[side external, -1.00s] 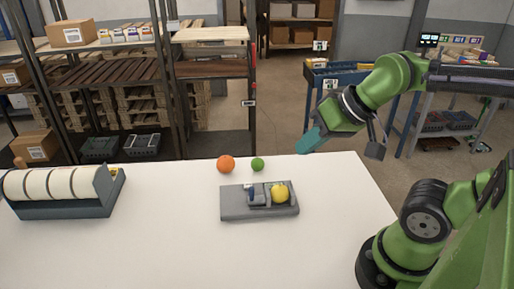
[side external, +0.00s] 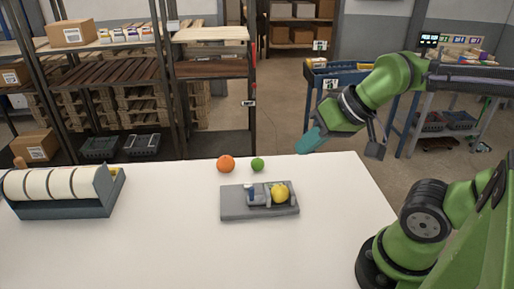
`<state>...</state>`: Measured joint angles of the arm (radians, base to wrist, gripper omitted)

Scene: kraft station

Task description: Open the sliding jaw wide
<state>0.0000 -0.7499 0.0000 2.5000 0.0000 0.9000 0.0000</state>
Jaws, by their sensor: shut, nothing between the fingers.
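A small vise on a flat grey base (side external: 235,213) sits near the middle of the white table. Its sliding jaw (side external: 250,196), with a blue part, is at the left. A yellow ball-shaped fruit (side external: 281,193) sits at the right end of the vise, beside a grey upright block (side external: 293,199). I cannot tell whether the jaw touches the fruit. My gripper (side external: 304,147), with teal fingers, is shut and empty. It hangs above and beyond the table's far right edge, well apart from the vise.
An orange fruit (side external: 226,163) and a green fruit (side external: 257,164) lie behind the vise. A rack of white rolls (side external: 65,190) stands at the table's left. The table (side external: 160,250) is clear in front.

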